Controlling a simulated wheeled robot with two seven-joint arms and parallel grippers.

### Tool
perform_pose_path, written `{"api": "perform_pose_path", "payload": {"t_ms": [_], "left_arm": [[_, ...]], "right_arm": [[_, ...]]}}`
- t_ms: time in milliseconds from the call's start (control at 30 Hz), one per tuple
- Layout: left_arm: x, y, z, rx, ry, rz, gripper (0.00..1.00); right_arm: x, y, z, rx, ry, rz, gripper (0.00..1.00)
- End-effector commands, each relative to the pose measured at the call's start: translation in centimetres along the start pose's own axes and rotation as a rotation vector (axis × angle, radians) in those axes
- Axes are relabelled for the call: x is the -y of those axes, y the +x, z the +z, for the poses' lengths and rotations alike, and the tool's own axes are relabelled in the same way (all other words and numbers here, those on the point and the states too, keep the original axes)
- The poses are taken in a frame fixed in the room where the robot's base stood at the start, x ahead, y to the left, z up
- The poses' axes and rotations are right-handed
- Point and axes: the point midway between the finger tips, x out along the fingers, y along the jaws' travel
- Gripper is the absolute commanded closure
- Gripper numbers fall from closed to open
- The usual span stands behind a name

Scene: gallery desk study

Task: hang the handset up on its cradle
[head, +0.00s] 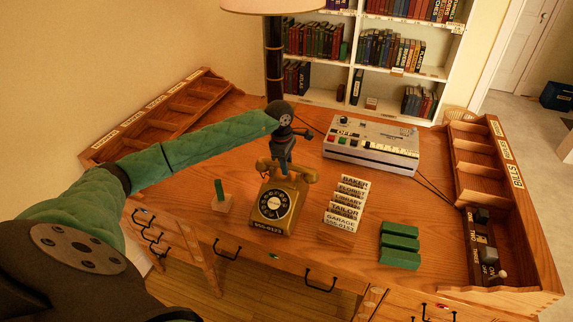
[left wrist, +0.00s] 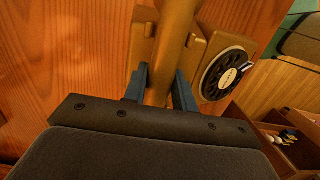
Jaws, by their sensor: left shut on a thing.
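The telephone (head: 273,206) is gold-brown with a black rotary dial and stands near the middle of the desk, its number card facing front. Its handset (head: 305,176) lies across the top of the phone at the cradle. My left gripper (head: 283,167) points down over the phone and is shut on the handset. In the left wrist view the handset (left wrist: 177,30) runs between the two blue-grey fingers (left wrist: 160,88), with the phone body (left wrist: 213,45) and dial close by. I cannot tell whether the handset rests on the cradle or hovers just above it. My right gripper is out of view.
A rack of name cards (head: 345,204) stands right of the phone, with green blocks (head: 400,245) beyond it. A grey machine (head: 372,140) sits behind. Pigeonhole trays line both sides.

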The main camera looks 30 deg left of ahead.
Motion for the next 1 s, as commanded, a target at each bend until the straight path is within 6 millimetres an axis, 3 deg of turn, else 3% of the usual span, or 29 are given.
{"api": "perform_pose_path", "payload": {"t_ms": [633, 667, 767, 800, 1000], "left_arm": [[-0.01, 0.85, -0.10, 0.000, 0.000, 0.001, 1.00], [-0.01, 0.85, -0.10, 0.000, 0.000, 0.001, 0.71], [-0.01, 0.86, -0.11, 0.000, 0.000, 0.001, 0.51], [-0.01, 0.87, -0.10, 0.000, 0.000, 0.001, 0.47], [0.02, 0.96, -0.11, 0.000, 0.000, -0.001, 0.47]], "right_arm": [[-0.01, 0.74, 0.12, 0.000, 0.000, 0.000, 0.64], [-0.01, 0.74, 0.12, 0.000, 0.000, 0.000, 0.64], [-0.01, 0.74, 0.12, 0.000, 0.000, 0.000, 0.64], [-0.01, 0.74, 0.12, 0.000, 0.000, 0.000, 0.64], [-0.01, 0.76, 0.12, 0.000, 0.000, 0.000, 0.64]]}}
